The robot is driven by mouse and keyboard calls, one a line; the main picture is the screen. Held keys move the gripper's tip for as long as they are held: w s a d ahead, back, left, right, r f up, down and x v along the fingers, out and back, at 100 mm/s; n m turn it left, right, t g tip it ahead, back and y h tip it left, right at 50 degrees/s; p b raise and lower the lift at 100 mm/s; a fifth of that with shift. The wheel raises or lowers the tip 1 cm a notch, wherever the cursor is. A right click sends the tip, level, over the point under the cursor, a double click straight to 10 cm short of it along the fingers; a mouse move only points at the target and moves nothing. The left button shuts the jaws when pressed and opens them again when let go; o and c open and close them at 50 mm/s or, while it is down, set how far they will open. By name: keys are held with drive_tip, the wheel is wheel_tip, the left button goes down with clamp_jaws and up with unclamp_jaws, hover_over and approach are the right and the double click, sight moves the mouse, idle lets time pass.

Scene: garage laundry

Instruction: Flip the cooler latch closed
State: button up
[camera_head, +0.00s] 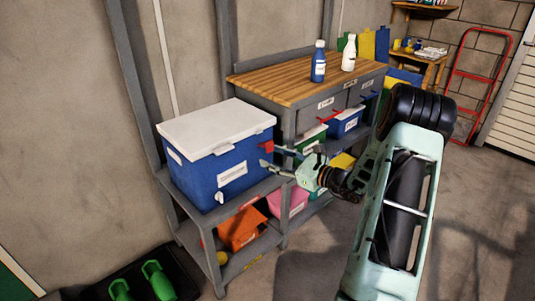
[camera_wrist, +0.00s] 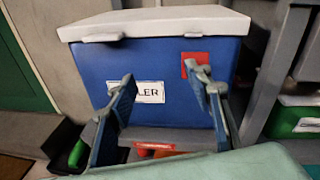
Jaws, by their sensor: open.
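The blue cooler (camera_head: 200,179) with a white lid (camera_head: 215,127) stands on a grey shelf; the lid lies shut on top. In the wrist view the cooler (camera_wrist: 165,62) fills the middle, with a white label lettered "LER" partly covered by the left finger. A red latch (camera_wrist: 191,67) is on the cooler's front, below a lid tab; the right finger hides part of it. It also shows as a red piece (camera_head: 268,147) in the head view. My gripper (camera_head: 271,157) is open in front of the cooler, its fingertips (camera_wrist: 165,80) apart with nothing between them.
A wooden-topped workbench (camera_head: 290,82) bearing a blue bottle (camera_head: 318,62) and a white bottle (camera_head: 348,53) adjoins the cooler. Bins, including an orange one (camera_head: 240,228), fill the shelves below. Green shoes (camera_head: 158,280) lie on a dark mat.

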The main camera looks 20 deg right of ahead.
sight(271, 149)
drive_tip(key=s+d+f+m+t+h, duration=0.1)
drive_tip(key=s+d+f+m+t, duration=0.1)
drive_tip(key=d+m, duration=0.25)
drive_tip(key=shift+n, duration=0.35)
drive_tip(key=x, duration=0.3)
drive_tip(key=b+x, duration=0.1)
drive_tip(key=x, duration=0.2)
drive_tip(key=d+b+x, duration=0.1)
drive_tip(key=x, duration=0.3)
drive_tip(key=shift+w, duration=0.15)
drive_tip(key=shift+c, duration=0.4)
drive_tip(key=c, duration=1.1)
